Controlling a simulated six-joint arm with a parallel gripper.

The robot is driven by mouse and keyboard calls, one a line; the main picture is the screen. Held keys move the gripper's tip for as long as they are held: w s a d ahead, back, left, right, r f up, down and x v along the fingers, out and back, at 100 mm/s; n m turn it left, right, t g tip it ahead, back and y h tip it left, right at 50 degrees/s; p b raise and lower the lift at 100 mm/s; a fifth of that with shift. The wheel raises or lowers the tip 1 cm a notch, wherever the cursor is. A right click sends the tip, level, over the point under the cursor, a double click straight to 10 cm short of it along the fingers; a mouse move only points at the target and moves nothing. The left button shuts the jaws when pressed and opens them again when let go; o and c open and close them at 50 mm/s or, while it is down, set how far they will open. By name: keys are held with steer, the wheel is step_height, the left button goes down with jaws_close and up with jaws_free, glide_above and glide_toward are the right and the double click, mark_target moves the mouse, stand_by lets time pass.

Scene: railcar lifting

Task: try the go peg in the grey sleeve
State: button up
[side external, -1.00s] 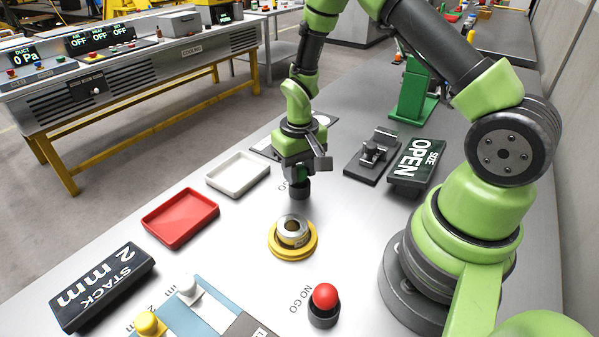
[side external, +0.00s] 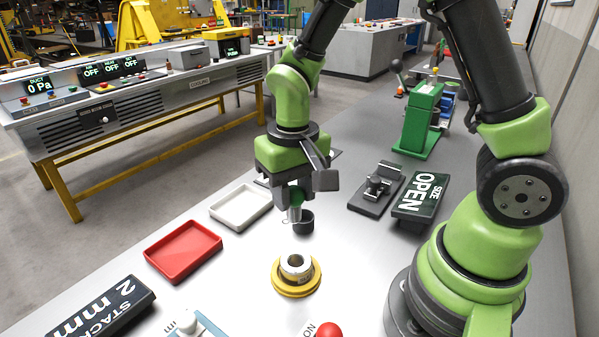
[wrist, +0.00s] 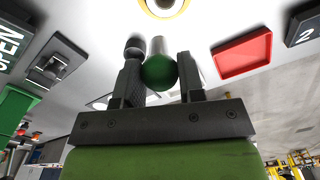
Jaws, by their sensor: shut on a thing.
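My gripper (side external: 294,192) is shut on the go peg, which has a green ball head (wrist: 159,72) and a bright metal shaft (side external: 294,214).
A white tray (side external: 241,206) and a red tray (side external: 183,251) lie to the left. The red no-go knob (side external: 328,331) is at the bottom edge. A dark clamp fixture (side external: 375,188) and the OPEN sign (side external: 420,196) lie to the right. The table between holder and sleeve is clear.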

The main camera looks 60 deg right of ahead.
steer(key=shift+s+a, duration=0.8)
steer(key=shift+a, duration=0.15)
steer(key=shift+a+f, duration=0.1)
steer(key=shift+f, duration=0.05)
glide_above(296, 251)
steer(key=s+a, duration=0.1)
steer(key=a, duration=0.1)
steer(key=shift+s+d+f, duration=0.1)
steer(key=shift+d+f, duration=0.05)
steer(key=shift+f, duration=2.95)
steer(key=shift+f, duration=1.9)
stand_by(1.0)
